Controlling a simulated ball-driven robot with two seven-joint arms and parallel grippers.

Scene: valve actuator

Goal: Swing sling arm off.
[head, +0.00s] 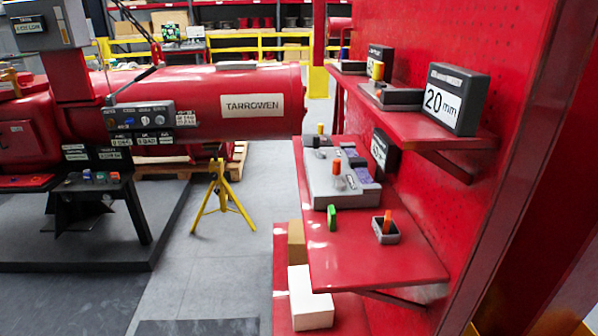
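The large red valve actuator (210,90) lies across the left half, with a white plate reading TARROWEN (252,106) near its right end. A thin dark arm (133,20) comes down from the top edge above the cylinder. It meets a dark slanting bar or strap (133,83) near the cylinder's top; this may be the sling arm, but I cannot tell for certain. A grey control panel (140,117) with knobs is on the cylinder's front side. Neither of my grippers is in view.
A yellow tripod stand (221,190) is on the floor below the cylinder. A red shelf unit (375,262) at right holds grey blocks, coloured pegs and a 20 mm sign (455,98). White (308,298) and tan boxes are low down. Grey floor (190,262) is clear between.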

